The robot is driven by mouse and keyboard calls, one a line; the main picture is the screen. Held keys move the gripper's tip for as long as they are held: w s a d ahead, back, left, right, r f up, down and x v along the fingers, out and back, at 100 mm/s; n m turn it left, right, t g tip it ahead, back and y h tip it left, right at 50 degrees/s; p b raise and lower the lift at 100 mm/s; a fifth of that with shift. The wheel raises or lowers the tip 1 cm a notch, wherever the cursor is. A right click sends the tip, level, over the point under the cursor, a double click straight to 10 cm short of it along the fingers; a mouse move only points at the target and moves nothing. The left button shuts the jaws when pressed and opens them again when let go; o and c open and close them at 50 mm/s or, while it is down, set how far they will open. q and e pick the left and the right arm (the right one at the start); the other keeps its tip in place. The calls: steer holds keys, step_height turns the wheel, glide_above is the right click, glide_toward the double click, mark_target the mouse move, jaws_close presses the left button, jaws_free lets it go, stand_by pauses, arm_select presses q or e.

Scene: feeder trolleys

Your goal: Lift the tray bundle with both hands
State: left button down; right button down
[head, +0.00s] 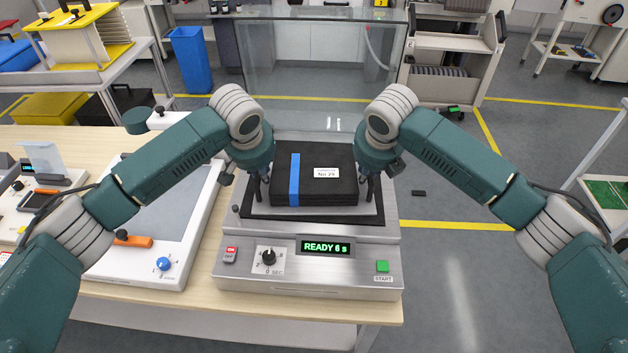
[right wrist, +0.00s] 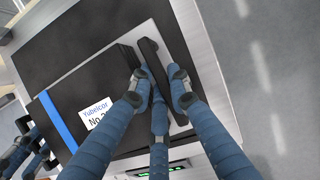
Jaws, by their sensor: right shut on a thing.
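The tray bundle (head: 338,160) is a flat black stack with a blue strap and a white label reading "No 29". It lies level in the middle of the machine's top (head: 390,222). My left gripper (head: 262,190) is at the bundle's left side, fingers pointing down. Its finger gap is too small to make out.
The machine's front has a dial (head: 268,257), a display (head: 326,247) reading "READY 6 s" and a green start button (head: 382,266). A clear panel (head: 322,100) stands behind. A white flat device (head: 150,245) with an orange handle is left on the wooden bench. Floor at right is mostly clear.

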arm_select(q)
steer(key=shift+w+r, duration=0.1)
steer(key=shift+r, duration=0.05)
arm_select(e)
steer(key=shift+w+r, duration=0.1)
steer(key=shift+r, duration=0.05)
